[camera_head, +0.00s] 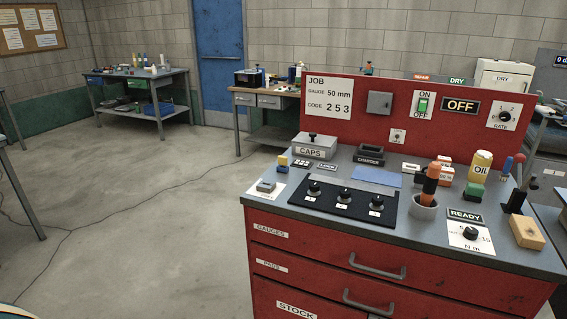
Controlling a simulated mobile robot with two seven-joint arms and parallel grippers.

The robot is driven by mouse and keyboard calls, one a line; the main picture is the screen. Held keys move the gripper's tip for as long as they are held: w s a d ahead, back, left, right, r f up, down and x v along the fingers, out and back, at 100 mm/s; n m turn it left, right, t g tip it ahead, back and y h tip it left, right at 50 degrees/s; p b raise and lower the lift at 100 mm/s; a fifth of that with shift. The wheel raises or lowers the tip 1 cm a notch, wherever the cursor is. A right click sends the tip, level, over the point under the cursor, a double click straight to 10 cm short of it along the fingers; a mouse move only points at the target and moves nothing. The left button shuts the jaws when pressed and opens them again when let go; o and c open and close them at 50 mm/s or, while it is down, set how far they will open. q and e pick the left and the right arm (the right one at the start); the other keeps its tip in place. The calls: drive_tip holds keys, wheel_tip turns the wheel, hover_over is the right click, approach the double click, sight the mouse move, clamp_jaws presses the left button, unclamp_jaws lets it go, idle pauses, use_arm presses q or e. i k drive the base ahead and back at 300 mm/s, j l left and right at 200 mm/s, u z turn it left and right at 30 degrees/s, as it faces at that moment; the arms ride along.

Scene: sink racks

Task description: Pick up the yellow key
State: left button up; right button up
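I cannot make out a clear key shape anywhere. A small yellow piece (282,160) sits at the left end of the red workbench's grey top (330,205), beside or on a small dark blue piece (282,171). It is too small to tell whether it is a key. Other yellow things are the OIL bottle (481,166) at the back right and a tan-yellow block (527,232) at the right edge. Neither of my grippers is in view.
The bench top holds a grey CAPS box (314,147), a black dial panel (343,204), a cup with an orange-handled tool (430,187) and a READY plate (465,215). A red upright panel (380,125) closes its back. The floor on the left is open.

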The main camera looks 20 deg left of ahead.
sight(282, 161)
drive_tip(key=k+j, duration=0.1)
drive_tip(key=j, duration=0.75)
drive_tip(key=k+j, duration=0.15)
drive_tip(key=j, duration=0.25)
drive_tip(key=i+j, duration=0.1)
drive_tip(key=j, duration=0.25)
drive_tip(key=i+j, duration=0.1)
drive_tip(key=j, duration=0.25)
